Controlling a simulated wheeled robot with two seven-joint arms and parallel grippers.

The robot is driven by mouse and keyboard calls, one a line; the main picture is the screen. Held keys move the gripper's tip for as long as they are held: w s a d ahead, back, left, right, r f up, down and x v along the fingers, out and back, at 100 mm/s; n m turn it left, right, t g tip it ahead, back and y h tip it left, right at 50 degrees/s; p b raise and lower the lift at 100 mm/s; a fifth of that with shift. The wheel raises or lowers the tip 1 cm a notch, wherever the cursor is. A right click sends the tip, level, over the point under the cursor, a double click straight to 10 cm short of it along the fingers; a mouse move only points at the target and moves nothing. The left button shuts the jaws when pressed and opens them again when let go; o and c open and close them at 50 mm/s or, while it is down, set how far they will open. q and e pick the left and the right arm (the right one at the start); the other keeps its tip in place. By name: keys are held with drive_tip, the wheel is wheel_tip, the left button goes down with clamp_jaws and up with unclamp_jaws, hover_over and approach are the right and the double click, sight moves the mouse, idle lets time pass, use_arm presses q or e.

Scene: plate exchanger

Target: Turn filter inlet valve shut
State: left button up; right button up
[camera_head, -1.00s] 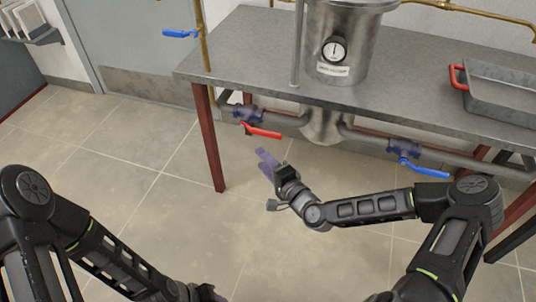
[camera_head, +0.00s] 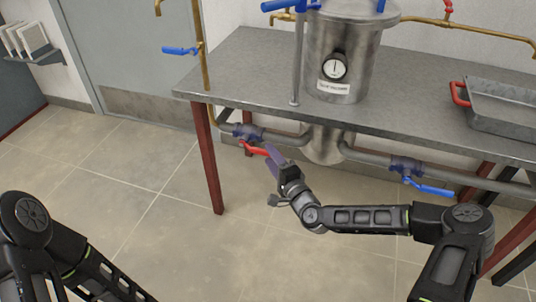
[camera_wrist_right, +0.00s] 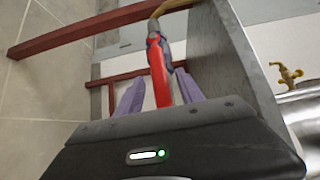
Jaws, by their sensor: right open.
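The valve with the red lever (camera_head: 255,149) sits on the pipe under the left end of the steel table. Its dark body (camera_head: 246,131) is at the lever's left end, and the lever points right and slightly down. My right gripper (camera_head: 276,160) is open, with its purple fingers at the lever's free end. In the right wrist view the red lever (camera_wrist_right: 159,74) appears between the two spread fingers of the gripper (camera_wrist_right: 158,95). Contact cannot be told. Part of the lever's end is hidden by the fingers in the head view. My left gripper is out of view.
A second valve with a blue lever (camera_head: 433,188) is on the pipe to the right. The steel table (camera_head: 235,75) stands above on red legs (camera_head: 209,160) and carries a filter tank (camera_head: 335,60) with a gauge and a tray (camera_head: 505,110). The floor in front is clear.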

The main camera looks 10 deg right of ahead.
drive_tip(key=shift+x, duration=1.25)
drive_tip(key=shift+c, duration=0.2)
clamp_jaws()
idle(0.3)
